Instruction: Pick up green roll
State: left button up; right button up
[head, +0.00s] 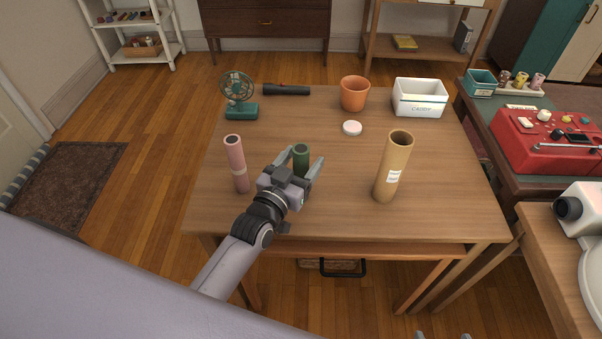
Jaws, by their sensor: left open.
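The green roll (301,153) stands upright on the wooden table (340,220), left of the middle. Its lower part is hidden behind my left gripper (303,160). The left gripper is open, with one finger on each side of the roll in the picture; whether they touch it I cannot tell. Two small grey tips, seemingly of my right gripper (442,336), show at the bottom edge; the rest of it is out of frame.
A pink roll (236,165) stands close left of the gripper, a tall tan tube (392,168) to the right. Behind are a green fan (239,98), a black flashlight (287,89), a white round box (352,128), an orange pot (354,93) and a white bin (419,97).

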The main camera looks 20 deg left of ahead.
pick_arm(q)
jog(key=c, duration=1)
jog(key=shift+r, duration=0.1)
jog(key=shift+c, duration=0.2)
